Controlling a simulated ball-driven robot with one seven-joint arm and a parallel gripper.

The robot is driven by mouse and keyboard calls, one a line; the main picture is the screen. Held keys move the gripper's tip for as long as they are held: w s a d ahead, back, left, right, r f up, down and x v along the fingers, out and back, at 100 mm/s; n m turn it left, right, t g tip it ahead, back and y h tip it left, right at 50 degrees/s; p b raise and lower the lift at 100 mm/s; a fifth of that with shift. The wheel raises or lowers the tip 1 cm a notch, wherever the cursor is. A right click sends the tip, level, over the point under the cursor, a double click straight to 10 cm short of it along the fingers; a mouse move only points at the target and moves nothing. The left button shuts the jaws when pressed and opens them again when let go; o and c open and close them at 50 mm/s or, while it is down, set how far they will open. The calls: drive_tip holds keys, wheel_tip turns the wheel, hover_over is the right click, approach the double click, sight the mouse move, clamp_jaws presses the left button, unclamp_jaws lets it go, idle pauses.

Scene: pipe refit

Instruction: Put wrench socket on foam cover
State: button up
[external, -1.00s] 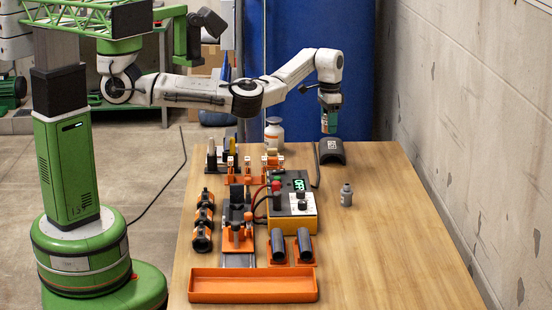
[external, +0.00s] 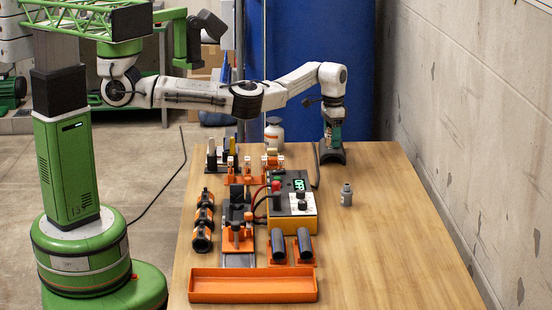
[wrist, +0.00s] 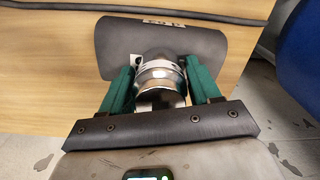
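The wrench socket (wrist: 160,78) is a shiny metal cylinder between the two green fingers of my gripper (wrist: 163,82) in the wrist view. The fingers press against its sides. The foam cover (wrist: 115,45) is a dark grey, curved pad with a small white label, directly beyond the socket. In the external view my gripper (external: 332,137) is low over the foam cover (external: 334,157) at the far end of the table. The socket cannot be made out there. Whether its lower end touches the cover is hidden.
A white bottle (external: 274,133) stands left of the foam cover, and a small grey bottle (external: 346,195) stands nearer on the table. A yellow control box (external: 292,205) and an orange tray (external: 253,285) are nearer. The table's right side is clear.

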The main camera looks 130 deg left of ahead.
drive_tip(key=shift+o, duration=1.2)
wheel_tip(320, 180, up, 12)
drive_tip(key=shift+r+p, duration=0.15)
drive_tip(key=shift+p, duration=0.8)
